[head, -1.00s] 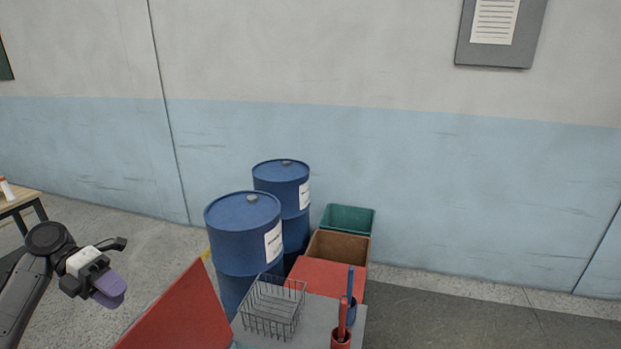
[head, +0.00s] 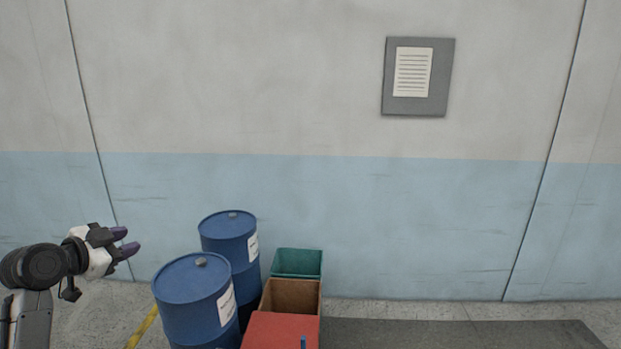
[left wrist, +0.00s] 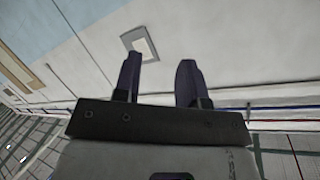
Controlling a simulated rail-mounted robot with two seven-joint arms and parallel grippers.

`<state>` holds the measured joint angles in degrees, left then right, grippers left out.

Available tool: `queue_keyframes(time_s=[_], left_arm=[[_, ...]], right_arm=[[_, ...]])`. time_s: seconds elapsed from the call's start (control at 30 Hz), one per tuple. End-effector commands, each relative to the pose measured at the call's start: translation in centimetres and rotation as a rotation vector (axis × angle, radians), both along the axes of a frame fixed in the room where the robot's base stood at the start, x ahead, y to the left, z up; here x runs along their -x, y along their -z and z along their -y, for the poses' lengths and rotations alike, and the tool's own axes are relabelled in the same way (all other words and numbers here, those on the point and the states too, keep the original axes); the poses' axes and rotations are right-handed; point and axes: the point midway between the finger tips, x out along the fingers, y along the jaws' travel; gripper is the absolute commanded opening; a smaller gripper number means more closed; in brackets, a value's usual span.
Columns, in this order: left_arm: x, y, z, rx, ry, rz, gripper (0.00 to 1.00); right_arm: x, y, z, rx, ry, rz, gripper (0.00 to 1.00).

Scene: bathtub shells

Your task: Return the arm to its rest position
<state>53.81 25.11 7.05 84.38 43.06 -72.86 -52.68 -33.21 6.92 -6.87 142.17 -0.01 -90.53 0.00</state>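My left gripper (head: 128,243) is raised at the left of the head view, with its two dark purple fingers pointing right. The fingers are spread apart with nothing between them. In the left wrist view the gripper (left wrist: 160,85) also shows two separate fingers with an empty gap, the wall and a framed notice behind them. The gripper touches nothing that I can see. My right gripper is not in either view.
Two blue drums (head: 197,300) stand right of my left gripper. Beside them are a green bin (head: 298,263), a brown box (head: 291,296) and a red surface (head: 280,332). A notice board (head: 418,77) hangs on the wall.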

Motion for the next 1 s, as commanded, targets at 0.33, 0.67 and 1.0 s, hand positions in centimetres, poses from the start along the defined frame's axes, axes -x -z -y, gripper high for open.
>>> queue_keyframes(time_s=[0.33, 0.67, 1.0], left_arm=[[-0.5, -3.8, 2.4, 0.278, -0.253, 0.031, 0.38], [4.3, 7.4, 7.1, 0.232, -0.295, -0.193, 0.38], [19.7, 20.0, 14.0, 0.182, -0.363, -0.548, 0.38]], right_arm=[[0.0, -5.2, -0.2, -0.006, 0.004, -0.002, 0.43], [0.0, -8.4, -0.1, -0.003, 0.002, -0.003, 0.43], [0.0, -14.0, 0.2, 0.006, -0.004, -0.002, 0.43]])
